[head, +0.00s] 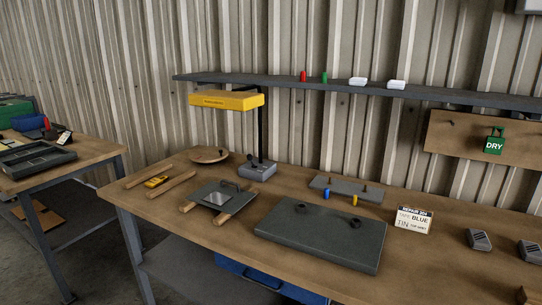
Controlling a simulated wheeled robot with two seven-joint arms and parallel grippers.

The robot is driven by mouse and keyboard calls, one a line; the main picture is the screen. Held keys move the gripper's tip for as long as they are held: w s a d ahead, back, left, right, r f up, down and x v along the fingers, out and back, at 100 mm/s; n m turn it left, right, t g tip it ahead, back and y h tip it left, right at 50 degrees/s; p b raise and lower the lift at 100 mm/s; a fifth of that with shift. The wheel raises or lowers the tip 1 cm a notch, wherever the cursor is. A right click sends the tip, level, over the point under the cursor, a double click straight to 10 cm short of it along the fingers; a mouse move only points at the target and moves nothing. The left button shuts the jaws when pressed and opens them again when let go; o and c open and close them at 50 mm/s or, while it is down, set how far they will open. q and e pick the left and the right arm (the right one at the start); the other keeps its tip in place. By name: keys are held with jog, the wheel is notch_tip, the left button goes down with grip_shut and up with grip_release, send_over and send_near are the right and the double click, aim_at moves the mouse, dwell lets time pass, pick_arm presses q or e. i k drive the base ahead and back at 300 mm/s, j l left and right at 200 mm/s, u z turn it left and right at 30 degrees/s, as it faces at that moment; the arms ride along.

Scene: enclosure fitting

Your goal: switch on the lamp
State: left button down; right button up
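The lamp stands at the back of the wooden bench in the head view, with a yellow head (226,100) on a dark upright post. Its grey base (257,171) rests on the bench, and a small dark lever or switch shows on top of the base. No clear glow shows beneath the lamp head, and its underside is hidden, so I cannot tell whether it is lit. Neither of my grippers is in view.
A grey panel (320,238) lies in front on the bench (225,236). A metal plate (216,196) on wooden strips lies left of it. A round wooden disc (209,155) is beside the lamp. A shelf (440,97) runs along the wall behind.

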aim_at(250, 157)
jog(key=i+j+z, duration=0.4)
jog(key=i, duration=0.2)
jog(key=i+j+z, duration=0.4)
jog(key=i, duration=0.2)
